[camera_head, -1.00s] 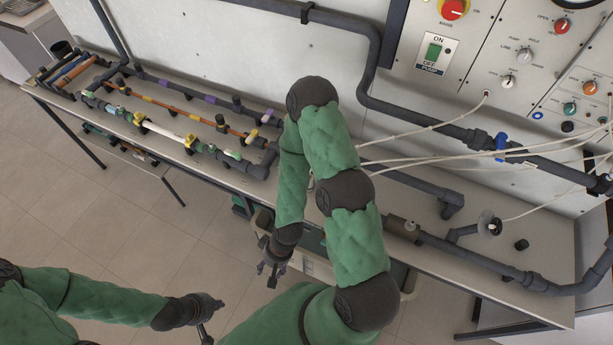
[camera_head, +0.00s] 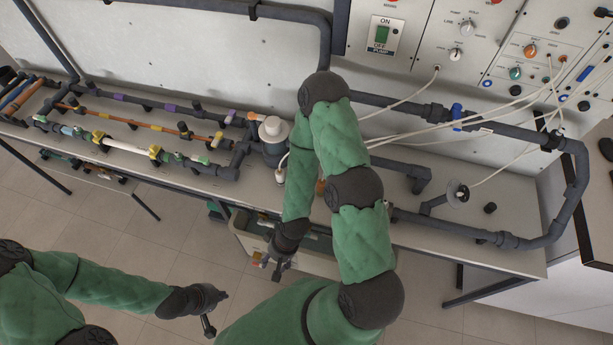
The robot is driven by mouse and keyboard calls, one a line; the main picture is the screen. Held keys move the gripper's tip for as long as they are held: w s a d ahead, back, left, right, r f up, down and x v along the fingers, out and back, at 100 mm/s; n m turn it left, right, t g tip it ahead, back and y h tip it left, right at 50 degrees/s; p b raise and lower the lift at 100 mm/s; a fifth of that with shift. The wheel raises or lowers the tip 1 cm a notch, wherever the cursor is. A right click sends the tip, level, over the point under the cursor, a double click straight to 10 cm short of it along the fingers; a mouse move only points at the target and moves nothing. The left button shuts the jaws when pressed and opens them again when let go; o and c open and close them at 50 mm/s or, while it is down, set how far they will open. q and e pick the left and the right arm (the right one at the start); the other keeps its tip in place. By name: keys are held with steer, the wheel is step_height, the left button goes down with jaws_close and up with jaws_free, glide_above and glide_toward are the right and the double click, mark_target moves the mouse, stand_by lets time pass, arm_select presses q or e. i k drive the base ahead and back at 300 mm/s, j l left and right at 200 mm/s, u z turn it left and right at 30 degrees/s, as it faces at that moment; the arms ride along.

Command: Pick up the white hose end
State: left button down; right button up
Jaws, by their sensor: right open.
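Several thin white hoses (camera_head: 404,148) run from the control panel to the left and pass behind my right arm. A small white piece (camera_head: 280,176), which looks like a hose end, shows just left of my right arm, beside a grey cylinder with a cream cap (camera_head: 274,128). My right gripper (camera_head: 278,268) is open and points down, in front of the bench edge, below that white piece and apart from it. My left gripper (camera_head: 209,315) is low at the lower left, away from the bench; its fingers are too small and dark to judge. My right arm hides part of the bench and the hoses.
The bench (camera_head: 359,233) carries grey pipes and, at left, coloured pipe runs with valves (camera_head: 155,152). A grey pipe loop (camera_head: 578,190) stands at the right. A cream-rimmed tank (camera_head: 322,262) sits below the bench front.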

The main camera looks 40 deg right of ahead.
mark_target(281, 175)
steer(key=z, duration=0.95)
